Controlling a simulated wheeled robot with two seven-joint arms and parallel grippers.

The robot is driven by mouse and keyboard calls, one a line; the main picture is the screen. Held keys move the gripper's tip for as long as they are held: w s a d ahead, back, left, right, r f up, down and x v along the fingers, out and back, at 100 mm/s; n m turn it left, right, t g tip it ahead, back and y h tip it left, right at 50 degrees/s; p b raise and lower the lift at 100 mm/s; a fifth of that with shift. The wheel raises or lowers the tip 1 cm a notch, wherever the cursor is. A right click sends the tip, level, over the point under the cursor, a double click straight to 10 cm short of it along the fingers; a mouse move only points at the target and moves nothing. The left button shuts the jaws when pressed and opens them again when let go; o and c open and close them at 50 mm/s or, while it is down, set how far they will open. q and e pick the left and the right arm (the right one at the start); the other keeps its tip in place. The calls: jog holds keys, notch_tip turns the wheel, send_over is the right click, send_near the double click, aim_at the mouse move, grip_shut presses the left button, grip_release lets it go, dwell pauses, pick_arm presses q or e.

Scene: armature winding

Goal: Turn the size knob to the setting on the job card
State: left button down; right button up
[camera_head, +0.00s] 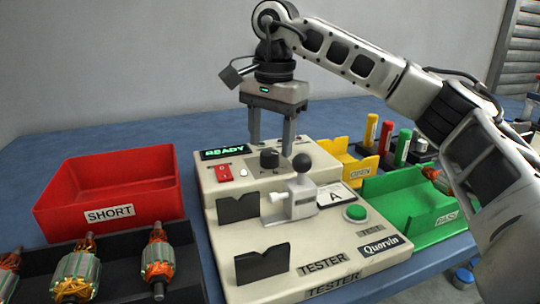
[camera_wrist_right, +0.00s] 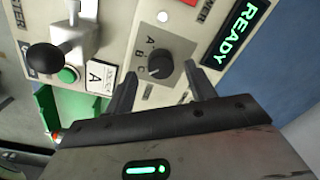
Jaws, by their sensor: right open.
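The dark round size knob (camera_head: 269,159) sits on the raised back part of the cream tester (camera_head: 296,262). In the right wrist view the knob (camera_wrist_right: 167,66) has letters A, B and C beside it; a small pale mark shows on it, but its exact setting is hard to read. A white card (camera_head: 336,197) reading "A" lies on the tester; the wrist view also shows the card (camera_wrist_right: 101,77). My right gripper (camera_head: 271,148) is open and points down over the knob, its fingers (camera_wrist_right: 161,78) either side, with gaps visible. My left gripper is out of view.
A black-knobbed lever (camera_head: 302,163) stands close in front of the size knob. A red switch (camera_head: 223,173), green READY display (camera_head: 224,152) and green button (camera_head: 355,213) are on the tester. A red SHORT bin (camera_head: 110,190) is left, a green PASS tray (camera_head: 408,205) right.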

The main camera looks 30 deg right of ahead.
jog(key=shift+f, duration=1.1)
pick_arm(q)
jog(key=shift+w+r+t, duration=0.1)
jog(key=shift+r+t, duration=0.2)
pick_arm(e)
jog(key=c, duration=1)
